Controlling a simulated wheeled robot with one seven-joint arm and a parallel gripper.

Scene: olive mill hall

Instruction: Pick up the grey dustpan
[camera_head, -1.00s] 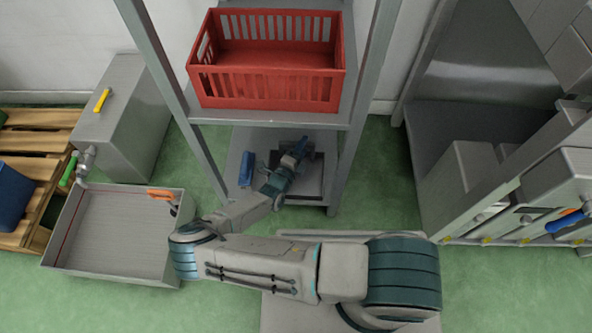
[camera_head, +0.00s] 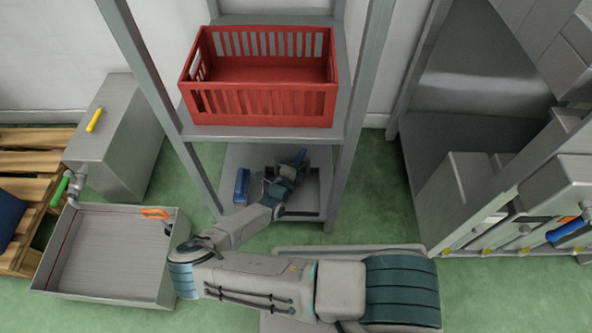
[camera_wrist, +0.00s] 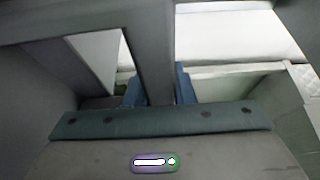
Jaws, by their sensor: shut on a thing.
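The grey dustpan (camera_head: 313,192) is at the lower shelf, seen in the head view as a dark grey pan with a raised rim. My gripper (camera_head: 297,158) is at it and hides part of it. In the wrist view, the blue fingers of my gripper (camera_wrist: 158,84) stand on either side of a dark grey bar, the dustpan's handle (camera_wrist: 155,45), and are shut on it. Whether the pan touches the shelf cannot be told.
A blue box (camera_head: 241,186) lies left of my gripper on the lower shelf (camera_head: 236,158). A red crate (camera_head: 262,105) stands on the shelf above. Shelf posts (camera_head: 357,105) flank the opening. A metal tray (camera_head: 110,255) is on the floor at left.

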